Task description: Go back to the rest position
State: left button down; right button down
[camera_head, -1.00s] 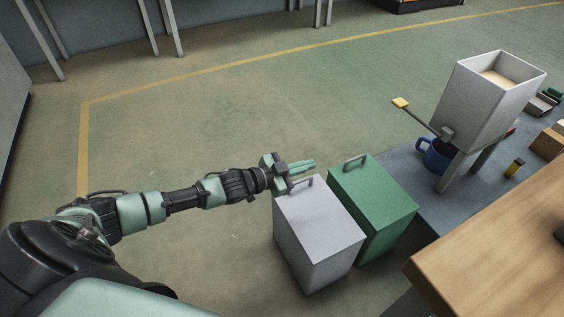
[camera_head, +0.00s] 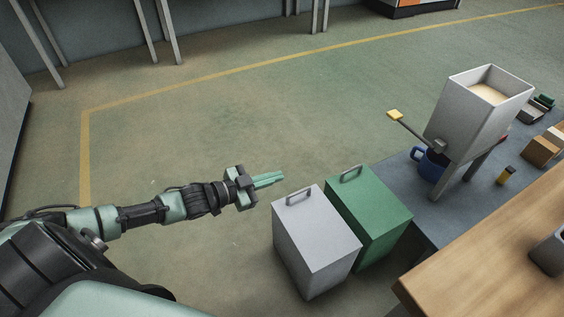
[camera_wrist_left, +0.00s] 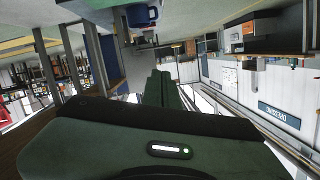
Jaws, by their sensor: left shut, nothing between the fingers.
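My left gripper (camera_head: 268,180) is shut and empty, with its green fingers together. It hangs in the air just left of the light grey bin (camera_head: 318,237), apart from the bin's handle as seen in the head view. The fingers also show in the left wrist view (camera_wrist_left: 160,92), pointing away from the camera. My left arm reaches in from the lower left of the head view. My right gripper does not show in any view.
A green bin (camera_head: 372,215) stands beside the grey one, both with lids and handles. A hopper (camera_head: 470,110) stands over a blue mug (camera_head: 430,165) on the grey bench. A wooden tabletop (camera_head: 480,255) fills the lower right. The floor (camera_head: 200,125) beyond my arm is clear.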

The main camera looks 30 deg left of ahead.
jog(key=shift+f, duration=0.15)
